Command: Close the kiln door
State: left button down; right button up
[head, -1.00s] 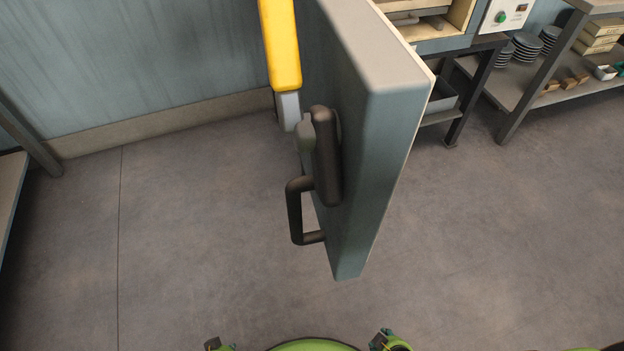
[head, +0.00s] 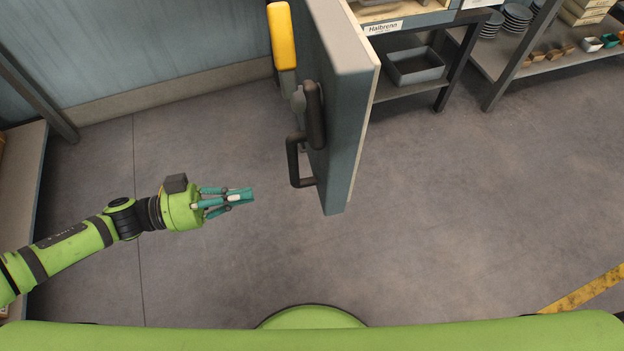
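The kiln door (head: 345,130) stands wide open, a thick blue-grey slab seen nearly edge-on in the upper middle of the head view. A dark looped handle (head: 293,162) sticks out from its left face, beside a dark upright latch part (head: 315,115). A yellow lever (head: 281,36) is above them. Part of the kiln's lower body (head: 425,25) shows at the top, right of the door. My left gripper (head: 250,195) is left of and nearer than the handle, apart from it. Its teal fingers come together at the tips, with nothing between them. My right gripper is out of view.
A dark stand with a grey tray (head: 415,66) is under the kiln. A shelf (head: 490,62) with plates and small pots stands at the upper right. A bench (head: 22,170) is at the left edge. The floor right of the door is clear.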

aim_at(325, 179)
pick_arm(q)
jog(key=p+x, duration=0.3)
jog(key=x, duration=0.9)
jog(key=shift+w+d, duration=0.2)
jog(key=shift+w, duration=0.05)
jog(key=shift+w+d, duration=0.1)
jog(key=shift+d, duration=0.35)
